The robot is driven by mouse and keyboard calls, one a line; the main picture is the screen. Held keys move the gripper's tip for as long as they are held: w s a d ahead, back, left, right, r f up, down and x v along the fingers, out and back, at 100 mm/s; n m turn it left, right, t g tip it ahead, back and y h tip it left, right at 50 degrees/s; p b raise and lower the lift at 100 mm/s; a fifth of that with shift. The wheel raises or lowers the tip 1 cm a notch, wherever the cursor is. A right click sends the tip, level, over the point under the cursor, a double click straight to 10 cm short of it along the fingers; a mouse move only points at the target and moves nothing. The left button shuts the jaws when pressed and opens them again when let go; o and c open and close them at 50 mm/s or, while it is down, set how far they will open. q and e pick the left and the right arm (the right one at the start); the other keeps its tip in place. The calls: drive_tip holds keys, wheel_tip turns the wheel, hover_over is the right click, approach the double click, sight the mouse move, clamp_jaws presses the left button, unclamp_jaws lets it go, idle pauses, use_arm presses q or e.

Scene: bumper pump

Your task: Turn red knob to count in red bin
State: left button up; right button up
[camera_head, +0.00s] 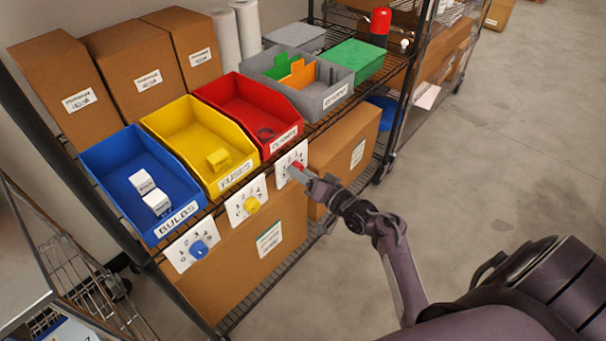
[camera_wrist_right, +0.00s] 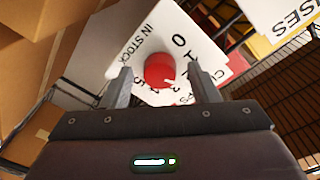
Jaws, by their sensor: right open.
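The red knob (camera_head: 297,170) sits on a white numbered card at the front of the shelf, below the red bin (camera_head: 247,93). In the right wrist view the red knob (camera_wrist_right: 159,70) lies between the two fingers, with clear gaps at both sides. Its white pointer mark aims toward the lower right, among the small numbers. The red bin holds one dark round item (camera_head: 266,133). My right gripper (camera_head: 301,174) is open at the knob, and it also shows in the right wrist view (camera_wrist_right: 162,85). My left gripper is not in view.
The yellow bin (camera_head: 185,128) with a yellow knob (camera_head: 251,204) and the blue bin (camera_head: 130,165) with a blue knob (camera_head: 198,249) stand to the left. A cardboard box (camera_head: 340,150) sits behind my right gripper. The floor at right is clear.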

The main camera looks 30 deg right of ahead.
drive_tip(key=c, duration=1)
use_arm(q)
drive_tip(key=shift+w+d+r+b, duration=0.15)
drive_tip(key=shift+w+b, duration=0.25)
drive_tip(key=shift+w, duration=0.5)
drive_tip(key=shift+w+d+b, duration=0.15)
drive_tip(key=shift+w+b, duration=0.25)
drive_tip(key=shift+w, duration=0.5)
use_arm(e)
drive_tip(key=shift+w+f+n, duration=0.1)
drive_tip(key=shift+f+n, duration=0.05)
drive_tip(key=shift+n, duration=3.85)
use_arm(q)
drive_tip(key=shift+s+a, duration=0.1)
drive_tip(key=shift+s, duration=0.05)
